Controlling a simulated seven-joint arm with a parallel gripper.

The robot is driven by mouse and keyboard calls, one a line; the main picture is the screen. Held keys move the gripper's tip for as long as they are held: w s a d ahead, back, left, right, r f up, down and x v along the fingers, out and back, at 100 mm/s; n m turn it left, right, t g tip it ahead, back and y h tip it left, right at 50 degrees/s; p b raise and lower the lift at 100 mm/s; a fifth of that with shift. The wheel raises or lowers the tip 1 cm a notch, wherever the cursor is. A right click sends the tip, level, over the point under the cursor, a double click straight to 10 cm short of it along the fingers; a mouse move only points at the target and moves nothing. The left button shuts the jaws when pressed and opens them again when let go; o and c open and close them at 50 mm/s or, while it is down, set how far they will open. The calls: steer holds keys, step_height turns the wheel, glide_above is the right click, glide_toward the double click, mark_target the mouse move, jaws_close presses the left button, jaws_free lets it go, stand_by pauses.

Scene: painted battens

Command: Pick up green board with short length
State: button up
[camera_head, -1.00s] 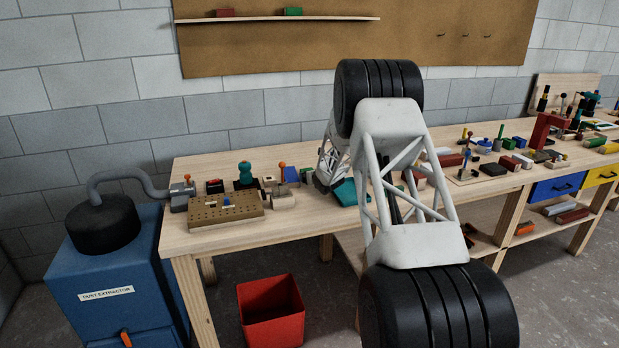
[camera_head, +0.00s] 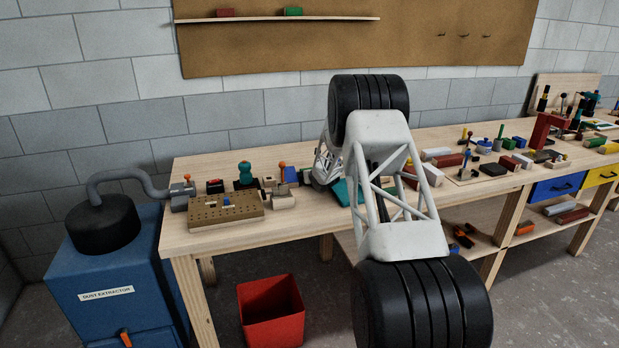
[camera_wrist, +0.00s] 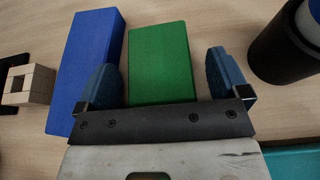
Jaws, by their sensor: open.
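A green board (camera_wrist: 160,60), short and block-like, lies on the wooden bench in the wrist view. My gripper (camera_wrist: 170,82) is open, with one blue fingertip on each side of the board's near part. The left fingertip sits in the gap between the green board and a longer blue board (camera_wrist: 90,60). The right fingertip stands a little apart from the green board's right side. The near end of the green board is hidden behind my gripper's dark crossbar. In the head view my arm hides the gripper and this board.
A dark cylinder (camera_wrist: 283,55) stands to the right in the wrist view, and a small wooden block piece (camera_wrist: 30,85) lies to the left. A teal object (camera_wrist: 295,158) is at the lower right. The bench (camera_head: 225,240) has bare wood along its front left.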

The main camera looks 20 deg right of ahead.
steer(key=shift+c, duration=0.4)
steer(key=c, duration=0.9)
steer(key=shift+c, duration=0.2)
steer(key=shift+r, duration=0.1)
steer(key=shift+r, duration=1.6)
steer(key=s+a, duration=0.1)
steer(key=s, duration=0.4)
steer(key=s+a+r, duration=0.1)
steer(key=s, duration=0.9)
steer(key=shift+s+a+r, duration=0.3)
steer(key=shift+s+a, duration=0.1)
